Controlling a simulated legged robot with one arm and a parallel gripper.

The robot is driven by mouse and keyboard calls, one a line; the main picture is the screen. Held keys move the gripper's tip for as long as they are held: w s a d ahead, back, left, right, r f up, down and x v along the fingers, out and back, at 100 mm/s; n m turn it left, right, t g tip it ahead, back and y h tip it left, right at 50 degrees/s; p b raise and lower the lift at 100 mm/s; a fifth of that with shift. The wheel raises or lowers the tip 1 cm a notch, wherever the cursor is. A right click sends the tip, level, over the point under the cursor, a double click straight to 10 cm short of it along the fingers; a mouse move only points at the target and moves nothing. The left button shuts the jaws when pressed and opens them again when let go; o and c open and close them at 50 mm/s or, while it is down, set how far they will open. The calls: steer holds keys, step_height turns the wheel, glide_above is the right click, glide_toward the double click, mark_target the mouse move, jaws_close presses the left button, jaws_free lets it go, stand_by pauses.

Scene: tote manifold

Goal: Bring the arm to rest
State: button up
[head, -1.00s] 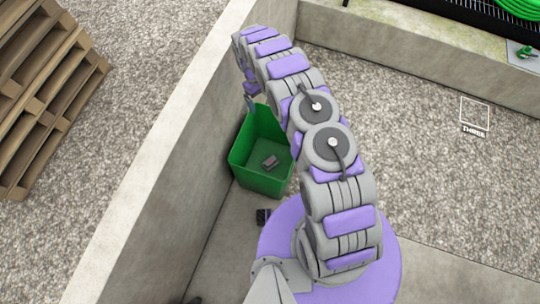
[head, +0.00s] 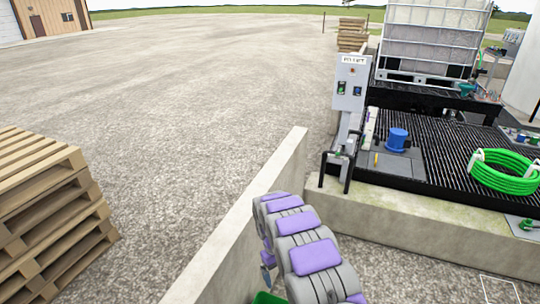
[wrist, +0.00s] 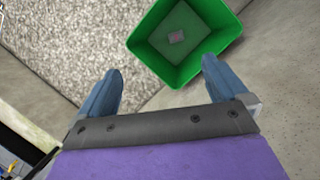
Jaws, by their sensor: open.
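My gripper (wrist: 162,88) shows in the wrist view with its two blue fingers spread apart and nothing between them. A green bin (wrist: 232,22) lies beyond the fingertips, with a small greyish-pink block (wrist: 176,37) on its floor. In the head view my arm, grey with purple pads, rises at the bottom centre and bends over beside the low concrete wall. A bit of the gripper (head: 267,272) shows under the arm's far end there. Only a sliver of the green bin (head: 268,298) shows at the bottom edge.
A low concrete wall (head: 245,225) runs close along the arm's left. Stacked wooden pallets (head: 45,215) stand at left. A concrete ledge (head: 420,225) at right bears a black grating, a blue motor (head: 398,139), a green hose coil (head: 503,172) and a grey control post (head: 350,90). Open gravel lies beyond.

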steer(key=s+d+r+m, duration=0.2)
steer(key=s+d+r, duration=0.2)
steer(key=s+r, duration=0.5)
steer(key=s+d+r+m, duration=0.1)
steer(key=s+d+r, duration=0.35)
steer(key=r, duration=0.95)
steer(key=s+d+r+m+y, duration=0.1)
steer(key=s+r, duration=0.2)
steer(key=s, duration=1.1)
steer(key=s+r+m+y, duration=0.1)
steer(key=s+r+m, duration=0.1)
steer(key=s, duration=1.2)
steer(key=shift+s+d+r+t, duration=0.2)
steer(key=shift+d+r+t, duration=0.2)
steer(key=shift+r, duration=0.1)
